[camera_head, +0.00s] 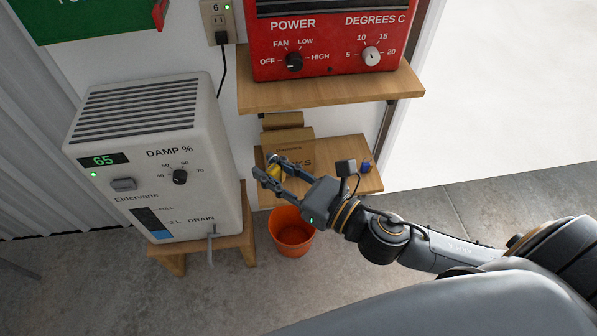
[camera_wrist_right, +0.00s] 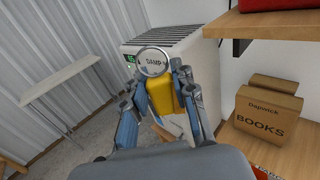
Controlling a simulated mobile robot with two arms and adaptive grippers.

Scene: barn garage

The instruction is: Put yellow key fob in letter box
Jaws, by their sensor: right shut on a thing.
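The yellow key fob (camera_wrist_right: 162,94) is between the fingers of my right gripper (camera_wrist_right: 160,82). Its metal ring (camera_wrist_right: 152,61) sticks out past the fingertips in the right wrist view. In the head view my right gripper (camera_head: 267,167) is shut on the fob (camera_head: 273,173), held in the air in front of the lower shelf, with the fob partly hidden by the fingers. I cannot make out a letter box in either view. My left gripper is not in view.
A white dehumidifier (camera_head: 150,150) stands on a wooden stool to the left. The lower shelf (camera_head: 345,148) holds a cardboard box (camera_head: 297,153) marked BOOKS and a small blue object (camera_head: 366,166). A red heater (camera_head: 325,50) sits on the shelf above. An orange bucket (camera_head: 292,236) stands on the floor below.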

